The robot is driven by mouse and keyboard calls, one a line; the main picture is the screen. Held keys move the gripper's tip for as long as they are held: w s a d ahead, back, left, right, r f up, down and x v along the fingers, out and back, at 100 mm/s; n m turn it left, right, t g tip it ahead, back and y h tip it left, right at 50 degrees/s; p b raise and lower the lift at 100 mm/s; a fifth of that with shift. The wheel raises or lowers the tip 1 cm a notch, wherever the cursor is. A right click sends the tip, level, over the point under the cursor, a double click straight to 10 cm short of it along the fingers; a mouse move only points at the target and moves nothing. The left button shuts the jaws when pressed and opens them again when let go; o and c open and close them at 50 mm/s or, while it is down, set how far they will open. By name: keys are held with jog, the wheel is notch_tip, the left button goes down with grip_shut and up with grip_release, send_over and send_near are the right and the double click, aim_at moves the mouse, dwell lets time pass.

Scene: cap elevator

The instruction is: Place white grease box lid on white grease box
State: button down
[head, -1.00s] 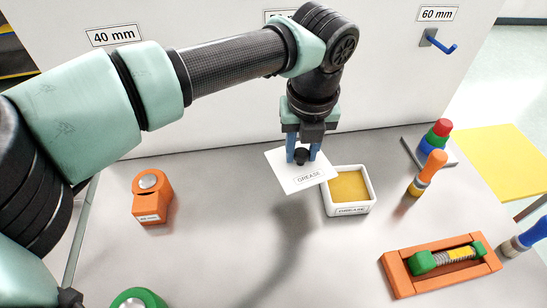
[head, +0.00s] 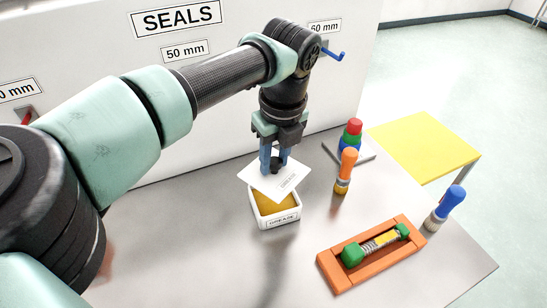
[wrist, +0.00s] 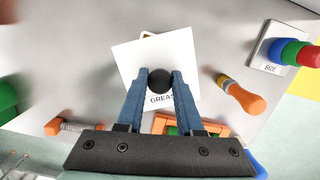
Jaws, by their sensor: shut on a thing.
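The white grease box lid (head: 266,184) is a flat square plate with a GREASE label and a dark round knob. My gripper (head: 273,165) is shut on the knob and holds the lid, which also shows in the wrist view (wrist: 133,62). The white grease box (head: 281,221), with yellow grease inside, sits on the table below the lid. In the head view the lid overlaps the back part of the box and looks turned relative to it. Whether they touch is unclear. In the wrist view the lid hides nearly all of the box.
An orange-handled brush (head: 346,171) stands right of the box, near a stack of coloured rings (head: 351,135). An orange tray (head: 338,278) with a green-ended part lies front right. A blue-handled tool (head: 447,208) stands at the right edge. The wall panel rises behind.

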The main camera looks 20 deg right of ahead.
aim_at(276, 173)
jog(key=shift+f+b, duration=1.9)
jog(key=shift+f, duration=0.95)
jog(key=shift+f, duration=0.3)
jog(key=shift+c, duration=2.4)
grip_release()
jog(key=r, duration=0.4)
jog(key=s+r, duration=0.1)
jog(key=r, duration=0.3)
jog(key=s+r, duration=0.1)
jog(key=r, duration=0.4)
jog(key=shift+d+b, duration=0.15)
jog(key=shift+b, duration=0.2)
